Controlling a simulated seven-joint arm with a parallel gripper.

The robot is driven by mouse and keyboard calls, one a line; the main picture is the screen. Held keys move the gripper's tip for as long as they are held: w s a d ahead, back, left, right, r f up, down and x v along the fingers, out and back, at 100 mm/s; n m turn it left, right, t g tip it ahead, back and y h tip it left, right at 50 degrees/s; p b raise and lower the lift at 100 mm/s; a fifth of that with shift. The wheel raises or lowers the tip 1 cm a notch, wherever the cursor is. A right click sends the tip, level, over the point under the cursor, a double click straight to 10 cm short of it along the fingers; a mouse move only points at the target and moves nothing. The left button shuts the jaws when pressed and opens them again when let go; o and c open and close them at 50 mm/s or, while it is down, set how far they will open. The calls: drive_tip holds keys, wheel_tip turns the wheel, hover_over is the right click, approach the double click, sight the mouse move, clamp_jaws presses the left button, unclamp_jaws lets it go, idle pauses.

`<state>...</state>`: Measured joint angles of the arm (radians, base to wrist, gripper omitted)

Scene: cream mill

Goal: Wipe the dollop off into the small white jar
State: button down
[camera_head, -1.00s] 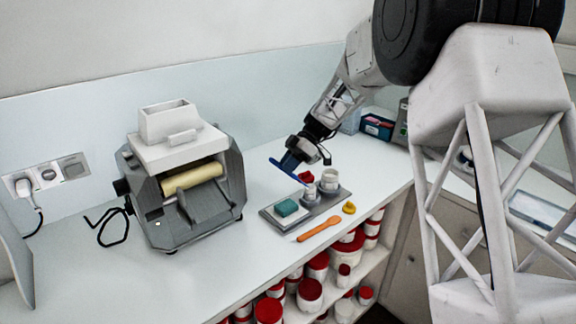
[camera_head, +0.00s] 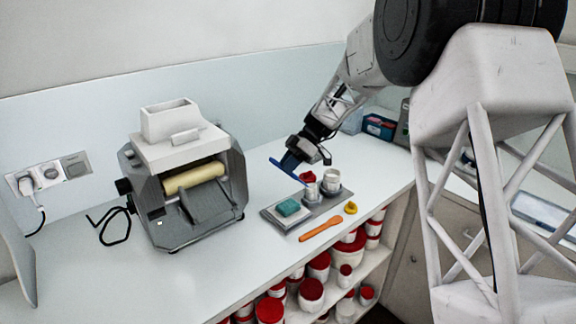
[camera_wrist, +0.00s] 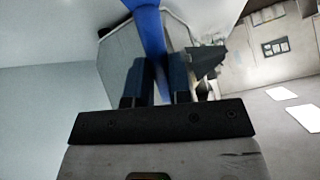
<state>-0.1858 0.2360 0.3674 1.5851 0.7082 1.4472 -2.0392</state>
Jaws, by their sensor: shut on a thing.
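My gripper (camera_head: 290,163) is shut on a blue spatula-like tool (camera_head: 275,162), held tilted above the back of the grey tray (camera_head: 305,212). In the wrist view the blue tool (camera_wrist: 150,35) stands between my two fingers (camera_wrist: 158,85). No dollop can be made out on the tool at this size.
A teal sponge (camera_head: 288,207) lies on the tray's left part, and a red piece (camera_head: 307,177) is behind the front jar. An orange spatula (camera_head: 321,229) and a yellow piece (camera_head: 350,208) lie near the counter's front edge. A roller mill (camera_head: 185,185) stands left, with clear counter between.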

drive_tip(key=shift+r, duration=0.1)
drive_tip(key=shift+r, duration=2.9)
drive_tip(key=shift+a, duration=0.1)
